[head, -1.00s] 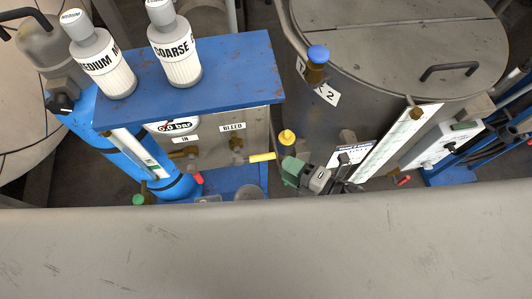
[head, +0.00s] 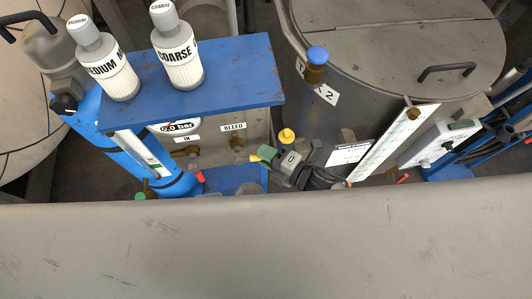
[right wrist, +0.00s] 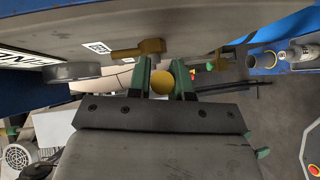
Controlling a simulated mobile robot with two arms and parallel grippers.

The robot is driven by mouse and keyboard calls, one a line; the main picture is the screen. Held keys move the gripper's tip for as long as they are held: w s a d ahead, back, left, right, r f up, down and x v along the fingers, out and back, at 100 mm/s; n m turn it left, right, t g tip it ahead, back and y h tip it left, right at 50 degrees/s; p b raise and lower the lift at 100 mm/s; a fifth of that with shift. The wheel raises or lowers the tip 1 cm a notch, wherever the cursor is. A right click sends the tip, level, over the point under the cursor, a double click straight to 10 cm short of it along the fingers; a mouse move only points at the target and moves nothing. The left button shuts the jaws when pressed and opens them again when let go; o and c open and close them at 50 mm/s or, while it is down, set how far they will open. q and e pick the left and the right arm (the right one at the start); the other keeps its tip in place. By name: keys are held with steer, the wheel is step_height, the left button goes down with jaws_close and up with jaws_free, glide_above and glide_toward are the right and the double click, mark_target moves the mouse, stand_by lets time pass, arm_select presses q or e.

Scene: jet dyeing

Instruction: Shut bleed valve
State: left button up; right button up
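The bleed valve (head: 237,143) is a brass fitting below the BLEED label on the panel under the blue shelf. Its yellow handle (head: 253,158) points right, partly hidden by my right gripper (head: 266,153). In the right wrist view, a round yellow end (right wrist: 161,83) sits between the green fingers of my right gripper (right wrist: 162,72), close to both. Whether they press on it is not clear. My left gripper is not in view.
A second brass valve (head: 186,152) sits left, below the IN label. A blue shelf (head: 225,90) with two bottles overhangs the panel. A grey tank (head: 330,110) stands close on the right, with a yellow-capped fitting (head: 287,136) near my gripper.

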jaws_close()
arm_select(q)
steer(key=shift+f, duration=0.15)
arm_select(e)
steer(key=shift+f, duration=0.1)
steer(key=shift+f+b, duration=0.15)
steer(key=shift+b, duration=0.3)
arm_select(q)
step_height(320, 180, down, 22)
steer(key=b, duration=2.2)
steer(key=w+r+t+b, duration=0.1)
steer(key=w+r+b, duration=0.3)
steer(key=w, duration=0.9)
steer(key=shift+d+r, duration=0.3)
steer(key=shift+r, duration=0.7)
arm_select(e)
steer(key=a+f+m+t+h, duration=0.2)
steer(key=m+t, duration=0.6)
steer(key=m, duration=0.4)
steer(key=a+f+m+t+h, duration=0.3)
steer(key=m+t, duration=0.4)
steer(key=m, duration=0.4)
steer(key=shift+s+a+f+m+t, duration=0.45)
steer(key=shift+a+f, duration=0.35)
steer(key=shift+a, duration=0.25)
